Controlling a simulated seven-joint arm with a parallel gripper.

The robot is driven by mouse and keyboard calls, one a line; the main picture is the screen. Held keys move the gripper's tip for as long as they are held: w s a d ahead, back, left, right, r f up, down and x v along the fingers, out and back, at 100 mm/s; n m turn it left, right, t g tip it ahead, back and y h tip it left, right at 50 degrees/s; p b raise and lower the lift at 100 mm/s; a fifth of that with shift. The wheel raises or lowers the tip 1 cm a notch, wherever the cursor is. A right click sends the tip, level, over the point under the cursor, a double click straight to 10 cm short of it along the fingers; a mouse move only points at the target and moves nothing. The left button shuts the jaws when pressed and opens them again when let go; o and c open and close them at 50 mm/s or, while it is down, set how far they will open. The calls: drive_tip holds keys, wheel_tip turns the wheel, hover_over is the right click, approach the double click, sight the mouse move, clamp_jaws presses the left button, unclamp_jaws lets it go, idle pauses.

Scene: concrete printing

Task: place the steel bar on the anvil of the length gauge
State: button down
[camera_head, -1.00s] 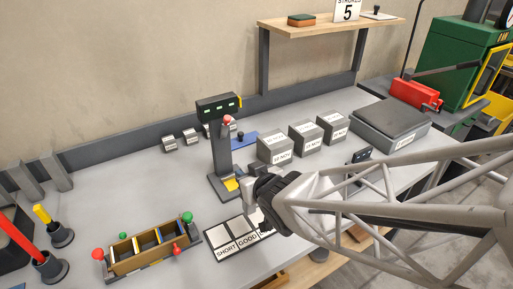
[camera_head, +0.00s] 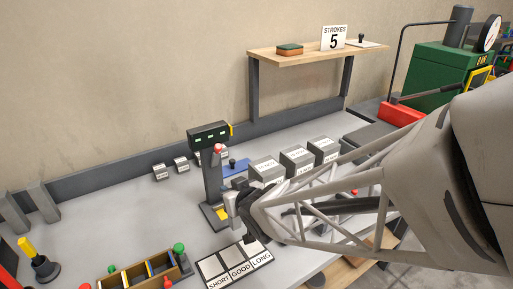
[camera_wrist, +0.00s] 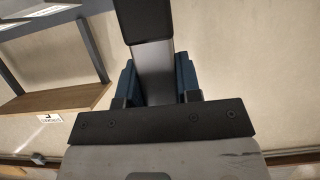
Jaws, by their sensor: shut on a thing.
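The length gauge (camera_head: 212,175) stands upright on the bench, with a dark column, a display head and a red knob. A yellow patch (camera_head: 222,213) shows low on it, by the anvil, which my gripper partly hides. My gripper (camera_head: 232,200) is close beside the right of the column. In the wrist view, my gripper (camera_wrist: 157,85) has blue-grey fingers shut on a grey piece (camera_wrist: 155,72), apparently the steel bar. A dark upright part fills the top middle there. Whether the bar touches the anvil cannot be told.
A SHORT/GOOD/LONG tray (camera_head: 239,268) lies just in front of the gauge. A wooden divided box (camera_head: 133,275) is at front left. Several grey blocks (camera_head: 297,160) stand behind right.

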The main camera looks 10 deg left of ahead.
drive_tip(key=w+a, duration=0.4)
drive_tip(key=w, duration=0.1)
drive_tip(key=w+a, duration=0.2)
drive_tip(key=w, duration=0.1)
drive_tip(key=shift+w+a+f, duration=0.1)
drive_tip(key=shift+f, duration=0.4)
drive_tip(key=shift+f, duration=1.75)
drive_tip(key=c, duration=0.8)
unclamp_jaws()
drive_tip(key=shift+f, duration=0.1)
drive_tip(key=shift+r, duration=0.2)
drive_tip(key=v, duration=1.2)
